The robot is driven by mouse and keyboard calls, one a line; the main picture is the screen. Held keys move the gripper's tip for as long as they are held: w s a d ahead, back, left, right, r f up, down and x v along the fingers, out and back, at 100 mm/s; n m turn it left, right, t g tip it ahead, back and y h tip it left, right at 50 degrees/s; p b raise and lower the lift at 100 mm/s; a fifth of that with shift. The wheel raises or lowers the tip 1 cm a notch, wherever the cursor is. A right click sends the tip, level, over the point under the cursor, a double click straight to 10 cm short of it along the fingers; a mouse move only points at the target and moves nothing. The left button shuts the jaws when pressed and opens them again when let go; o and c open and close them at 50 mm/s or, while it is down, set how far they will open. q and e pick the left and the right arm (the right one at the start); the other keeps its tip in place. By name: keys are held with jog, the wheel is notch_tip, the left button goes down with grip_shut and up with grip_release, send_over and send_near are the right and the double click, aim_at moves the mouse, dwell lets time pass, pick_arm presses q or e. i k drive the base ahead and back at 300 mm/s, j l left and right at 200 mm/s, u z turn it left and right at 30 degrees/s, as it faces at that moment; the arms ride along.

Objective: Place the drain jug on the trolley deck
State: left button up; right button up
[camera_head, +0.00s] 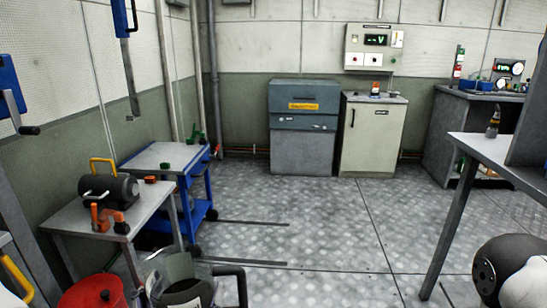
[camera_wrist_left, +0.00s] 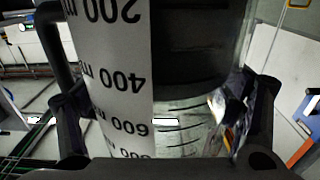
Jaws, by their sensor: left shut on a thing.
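The drain jug (camera_head: 170,270) is clear with a black handle (camera_head: 240,283) and shows at the bottom of the head view, cut off by the frame edge. In the left wrist view the jug (camera_wrist_left: 120,75) fills the middle, with its printed scale upside down. My left gripper (camera_wrist_left: 165,105) is shut on the jug, a finger on each side; in the head view it is mostly hidden by the jug. The trolley deck (camera_head: 150,156) is a grey top on a blue wheeled frame, farther off and apart from the jug. My right gripper is out of view.
A grey bench (camera_head: 70,216) with a dark motor-like unit (camera_head: 118,190) stands left, between the jug and the trolley. A red bucket (camera_head: 92,294) is at lower left. Green items (camera_head: 197,137) sit at the deck's far edge. The floor (camera_head: 300,220) right of the trolley is clear.

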aim_at(175, 153)
jog(key=i+l+u, duration=0.1)
jog(key=i, duration=1.9)
jog(key=i+u, duration=0.35)
jog(key=i, duration=0.2)
jog(key=i+l+u, duration=0.15)
jog(key=i+u, duration=0.2)
jog(key=i, duration=0.15)
jog(key=i+l+u, duration=0.4)
jog(key=i, duration=0.15)
jog(key=i+l+u, duration=0.1)
jog(key=i+u, duration=0.25)
jog(key=i+l+u, duration=0.3)
jog(key=i+j, duration=0.05)
jog(key=i, duration=0.05)
